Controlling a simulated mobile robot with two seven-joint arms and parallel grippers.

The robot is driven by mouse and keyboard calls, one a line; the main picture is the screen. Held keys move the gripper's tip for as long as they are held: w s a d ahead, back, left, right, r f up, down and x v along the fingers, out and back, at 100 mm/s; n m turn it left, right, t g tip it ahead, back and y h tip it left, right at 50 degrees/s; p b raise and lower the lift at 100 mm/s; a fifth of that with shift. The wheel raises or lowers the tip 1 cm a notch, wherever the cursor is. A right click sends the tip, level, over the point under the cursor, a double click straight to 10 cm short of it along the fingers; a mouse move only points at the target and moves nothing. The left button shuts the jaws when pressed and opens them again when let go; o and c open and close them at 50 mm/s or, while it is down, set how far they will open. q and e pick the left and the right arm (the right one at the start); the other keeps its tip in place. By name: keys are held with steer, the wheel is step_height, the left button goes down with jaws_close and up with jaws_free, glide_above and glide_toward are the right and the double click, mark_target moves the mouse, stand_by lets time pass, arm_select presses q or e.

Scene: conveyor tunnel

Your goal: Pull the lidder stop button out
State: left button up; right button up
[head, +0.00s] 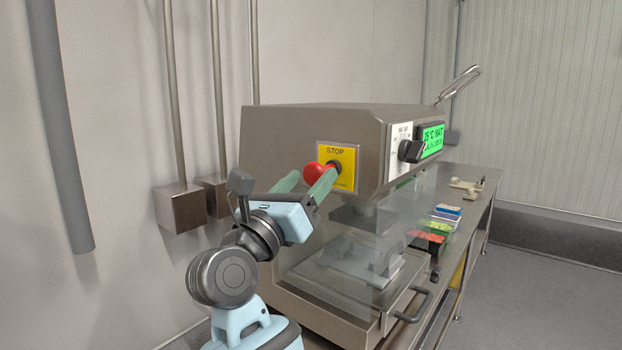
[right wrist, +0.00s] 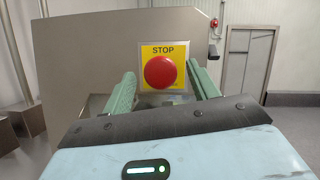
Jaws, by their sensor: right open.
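The stop button (head: 315,172) is a red mushroom head on a yellow STOP plate (head: 336,153), on the side of the grey lidder housing (head: 270,135). In the right wrist view the red button (right wrist: 160,72) shows whole, between and beyond the two green fingers. My right gripper (head: 307,182) is open, its fingers pointing at the plate, one on either side of the button. In the right wrist view the right gripper (right wrist: 160,92) has nothing between its pads that I can see touching. Whether the fingertips are level with the button is hard to tell. My left gripper is out of view.
The lidder has a green display (head: 433,138), a black knob (head: 410,151) and a clear guard over its lower tray. Several food trays (head: 428,238) lie on the steel table behind it. Grey boxes (head: 180,207) with pipes are on the left wall.

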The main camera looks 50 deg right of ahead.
steer(key=b+v, duration=0.1)
steer(key=v, duration=0.5)
stand_by(0.4)
